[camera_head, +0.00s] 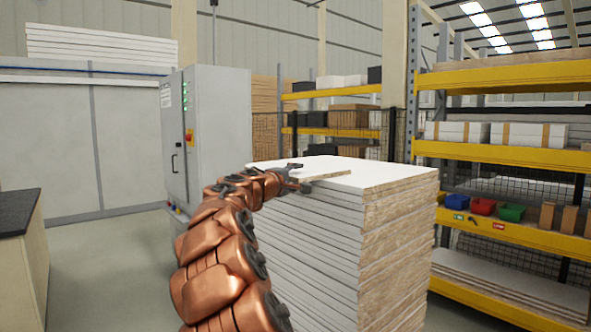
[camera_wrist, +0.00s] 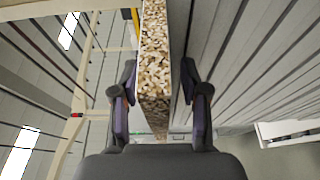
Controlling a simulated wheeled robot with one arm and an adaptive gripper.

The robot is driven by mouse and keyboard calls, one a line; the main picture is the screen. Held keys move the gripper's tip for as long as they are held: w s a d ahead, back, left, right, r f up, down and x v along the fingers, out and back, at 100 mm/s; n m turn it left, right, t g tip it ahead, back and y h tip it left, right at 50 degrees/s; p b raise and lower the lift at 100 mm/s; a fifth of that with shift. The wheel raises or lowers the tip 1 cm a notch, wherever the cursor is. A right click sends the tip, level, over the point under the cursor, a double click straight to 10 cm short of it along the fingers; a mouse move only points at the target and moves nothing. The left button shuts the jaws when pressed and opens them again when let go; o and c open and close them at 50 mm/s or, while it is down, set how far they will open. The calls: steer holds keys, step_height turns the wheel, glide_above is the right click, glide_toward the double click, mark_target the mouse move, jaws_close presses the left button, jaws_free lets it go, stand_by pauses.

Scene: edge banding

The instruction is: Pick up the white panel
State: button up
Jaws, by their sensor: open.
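A tall stack of white panels (camera_head: 315,235) with bare chipboard ends stands at the centre of the head view. A white panel with a speckled chipboard edge (camera_wrist: 155,65) runs between my fingers in the wrist view. In the head view a tan chipboard edge (camera_head: 328,176) shows on top of the stack, beside my gripper (camera_head: 294,178). My gripper (camera_wrist: 160,85) is open at the stack's top left corner, one finger on each side of the panel edge. Gaps show between the panel and both fingers. The panel's far part is hidden.
A grey control cabinet (camera_head: 208,135) stands left of the stack, behind my arm. Yellow-beamed shelving (camera_head: 520,150) with boxes and coloured bins is on the right. A dark-topped bench (camera_head: 18,212) is at the left edge. Open floor lies between bench and stack.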

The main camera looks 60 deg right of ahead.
steer(key=shift+d, duration=0.35)
steer(key=shift+c, duration=0.3)
jaws_close()
